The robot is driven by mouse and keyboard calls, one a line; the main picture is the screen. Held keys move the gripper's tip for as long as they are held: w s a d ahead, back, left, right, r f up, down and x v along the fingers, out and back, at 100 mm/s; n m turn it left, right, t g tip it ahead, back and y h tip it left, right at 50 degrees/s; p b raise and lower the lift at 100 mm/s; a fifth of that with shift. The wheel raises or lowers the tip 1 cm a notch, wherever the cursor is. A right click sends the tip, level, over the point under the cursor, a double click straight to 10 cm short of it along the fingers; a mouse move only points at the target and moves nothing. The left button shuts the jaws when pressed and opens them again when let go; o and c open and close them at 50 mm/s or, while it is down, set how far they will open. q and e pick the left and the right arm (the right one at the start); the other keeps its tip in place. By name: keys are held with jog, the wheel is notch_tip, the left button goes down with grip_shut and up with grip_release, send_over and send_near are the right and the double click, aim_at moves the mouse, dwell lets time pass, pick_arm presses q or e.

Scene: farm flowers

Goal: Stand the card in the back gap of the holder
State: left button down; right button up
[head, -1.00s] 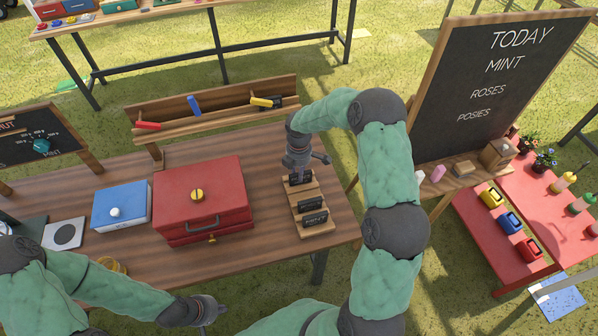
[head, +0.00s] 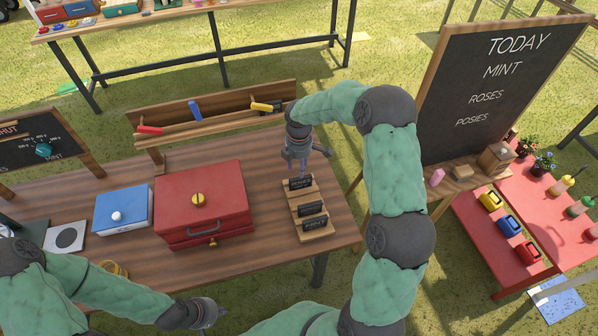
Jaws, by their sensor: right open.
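The wooden card holder (head: 306,197) stands near the right end of the wooden table, with three dark cards in a row from back to front. The back card (head: 300,183) sits in the back gap, leaning much like the other two; how deep it sits is hard to tell. The middle card (head: 311,208) and front card (head: 315,223) carry faint lettering. My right gripper (head: 303,164) points down, open and empty, just above the back card and apart from it. My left gripper (head: 216,314) is low at the front, away from the holder; its jaws are too small to read.
A red box (head: 203,198) with a yellow knob and a blue box (head: 122,208) stand left of the holder. A wooden rack (head: 215,125) with coloured items is behind. A chalkboard (head: 490,90) stands at right. Table wood around the holder is clear.

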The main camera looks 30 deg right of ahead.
notch_tip(320, 180, up, 6)
jog(key=shift+p, duration=0.4)
